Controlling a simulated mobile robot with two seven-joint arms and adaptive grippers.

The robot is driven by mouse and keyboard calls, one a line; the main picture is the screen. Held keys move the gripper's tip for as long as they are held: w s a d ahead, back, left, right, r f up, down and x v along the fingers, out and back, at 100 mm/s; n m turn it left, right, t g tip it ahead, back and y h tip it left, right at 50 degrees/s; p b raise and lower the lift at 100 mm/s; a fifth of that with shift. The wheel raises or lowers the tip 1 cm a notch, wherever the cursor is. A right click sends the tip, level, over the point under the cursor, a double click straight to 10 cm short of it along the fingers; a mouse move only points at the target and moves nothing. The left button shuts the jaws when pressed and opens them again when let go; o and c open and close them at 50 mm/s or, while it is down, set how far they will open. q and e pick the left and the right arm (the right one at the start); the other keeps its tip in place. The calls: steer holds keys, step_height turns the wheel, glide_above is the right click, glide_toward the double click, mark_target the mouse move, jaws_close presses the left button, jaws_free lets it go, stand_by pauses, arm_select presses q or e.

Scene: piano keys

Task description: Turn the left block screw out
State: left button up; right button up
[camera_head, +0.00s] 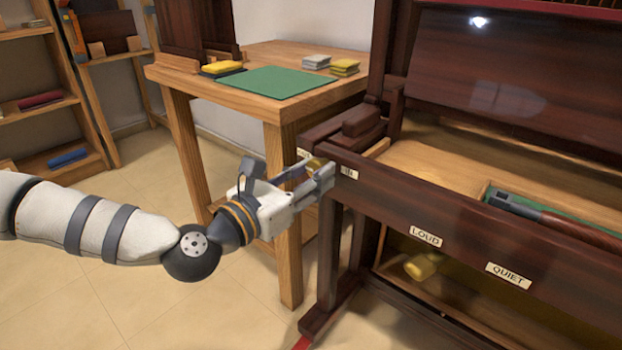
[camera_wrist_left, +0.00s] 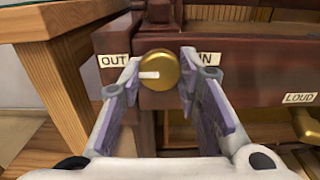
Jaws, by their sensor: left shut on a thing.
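The left block screw is a round brass knob (camera_wrist_left: 160,71) with a pale pointer line towards the left, on the front of the piano's left end block. It sits between an OUT label (camera_wrist_left: 113,62) on the left and an IN label (camera_wrist_left: 207,59) on the right. My left gripper (camera_wrist_left: 158,85) has one finger on each side of the knob and is shut on it. In the head view my left gripper (camera_head: 318,176) reaches the piano's left front corner and mostly hides the brass knob. My right gripper is not in view.
The dark piano (camera_head: 460,218) has an open key bed with a green-lined tray (camera_head: 488,193) holding a tool. LOUD (camera_head: 426,236) and QUIET (camera_head: 509,275) labels are on its front. A wooden table (camera_head: 200,81) with a green mat (camera_head: 268,81) stands behind my left arm, close to the piano.

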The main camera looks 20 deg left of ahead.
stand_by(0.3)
arm_select(q)
steer(key=o, duration=1.1)
steer(key=v, duration=1.2)
